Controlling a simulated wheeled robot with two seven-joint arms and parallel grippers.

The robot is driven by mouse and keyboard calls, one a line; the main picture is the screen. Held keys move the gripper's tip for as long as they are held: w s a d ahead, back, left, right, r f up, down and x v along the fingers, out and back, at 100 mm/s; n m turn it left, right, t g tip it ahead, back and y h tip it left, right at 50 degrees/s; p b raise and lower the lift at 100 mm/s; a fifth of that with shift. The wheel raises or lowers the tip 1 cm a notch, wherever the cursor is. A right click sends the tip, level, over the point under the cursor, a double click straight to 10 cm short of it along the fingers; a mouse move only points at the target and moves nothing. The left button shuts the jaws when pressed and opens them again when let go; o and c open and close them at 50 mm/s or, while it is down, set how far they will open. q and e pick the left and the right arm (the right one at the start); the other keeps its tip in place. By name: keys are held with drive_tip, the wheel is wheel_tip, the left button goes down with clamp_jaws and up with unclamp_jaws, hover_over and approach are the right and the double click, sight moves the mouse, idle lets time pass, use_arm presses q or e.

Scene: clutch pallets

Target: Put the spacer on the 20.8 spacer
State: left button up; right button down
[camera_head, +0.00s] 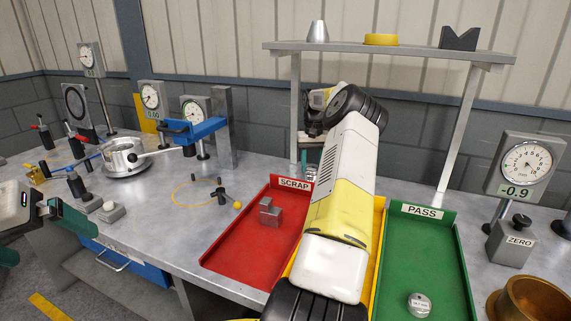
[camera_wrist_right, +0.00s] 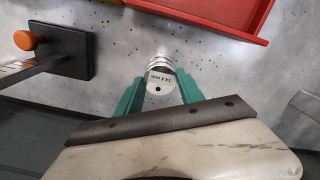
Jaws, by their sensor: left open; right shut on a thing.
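In the right wrist view my right gripper (camera_wrist_right: 160,82) has its green fingers shut on a small silver spacer (camera_wrist_right: 160,78). Its end face carries a small label and a dark hole. A second shiny metal edge shows just beyond it; I cannot tell whether this is the 20.8 spacer or whether they touch. In the head view my right arm hides most of that gripper and the spacer. My left gripper (camera_head: 50,220) is open and empty at the left edge. Another round silver piece (camera_head: 419,304) with an unreadable label lies in the green PASS tray (camera_head: 445,245).
The red SCRAP tray (camera_head: 235,255) holds a grey block (camera_head: 270,212). A shelf (camera_head: 390,50) stands behind my right arm. Dial gauges and a blue clamp (camera_head: 195,130) stand at the back left. A ZERO block (camera_head: 511,240) and brass bowl (camera_head: 535,300) are at right.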

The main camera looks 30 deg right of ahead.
sight(312, 169)
drive_tip(key=shift+f, duration=0.2)
drive_tip(key=c, duration=0.7)
unclamp_jaws()
drive_tip(key=shift+c, duration=0.2)
wheel_tip(312, 169, up, 8)
drive_tip(key=shift+f, duration=0.1)
drive_tip(key=shift+o, duration=0.4)
